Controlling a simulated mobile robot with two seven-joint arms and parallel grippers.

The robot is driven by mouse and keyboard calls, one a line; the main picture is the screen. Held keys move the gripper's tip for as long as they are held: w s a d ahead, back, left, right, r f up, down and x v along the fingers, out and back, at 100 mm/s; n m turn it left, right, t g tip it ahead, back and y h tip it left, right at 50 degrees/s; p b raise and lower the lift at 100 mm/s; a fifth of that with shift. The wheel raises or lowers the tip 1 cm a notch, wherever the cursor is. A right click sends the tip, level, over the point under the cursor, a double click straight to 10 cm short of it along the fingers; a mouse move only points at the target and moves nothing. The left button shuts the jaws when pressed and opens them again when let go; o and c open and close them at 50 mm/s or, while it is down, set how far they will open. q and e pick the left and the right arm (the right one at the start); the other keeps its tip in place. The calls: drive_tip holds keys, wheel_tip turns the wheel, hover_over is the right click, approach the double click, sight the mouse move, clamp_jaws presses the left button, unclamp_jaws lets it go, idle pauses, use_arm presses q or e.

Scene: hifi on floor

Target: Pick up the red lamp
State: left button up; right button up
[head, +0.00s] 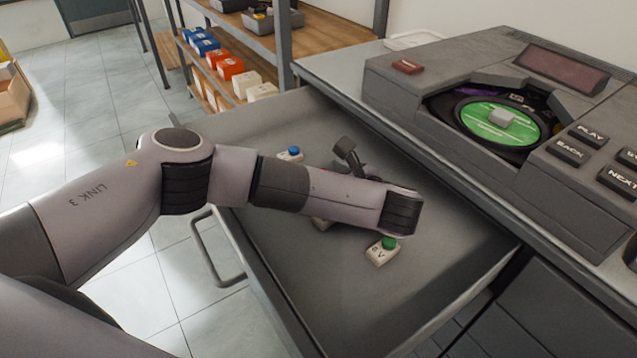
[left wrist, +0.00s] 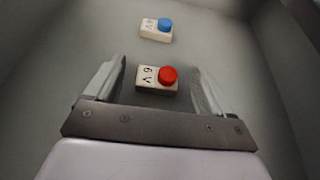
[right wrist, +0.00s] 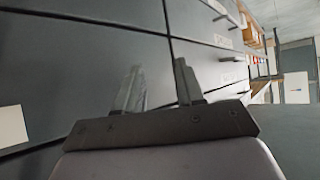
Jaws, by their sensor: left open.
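The red lamp (left wrist: 167,75) is a small white block marked 6 V with a red cap. It lies on the drawer floor between the spread fingers of my left gripper (left wrist: 158,70), with clear gaps to both fingers. My left gripper is open and empty.
The open drawer (head: 330,310) also holds a blue lamp (head: 290,154) and a green lamp (head: 383,251). The drawer walls bound the space around the lamps. A hifi unit (head: 410,95) with a disc stands on the counter at right. Shelves with boxes (head: 230,68) stand behind.

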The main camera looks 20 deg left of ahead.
use_arm(q)
drive_tip(key=shift+a+f, duration=0.2)
drive_tip(key=shift+a, duration=0.05)
drive_tip(key=shift+f, duration=0.1)
drive_tip(key=c, duration=1.1)
drive_tip(key=shift+r, duration=0.25)
wheel_tip(320, 180, up, 20)
drive_tip(key=shift+w+f+p, duration=0.1)
drive_tip(key=shift+p, duration=0.85)
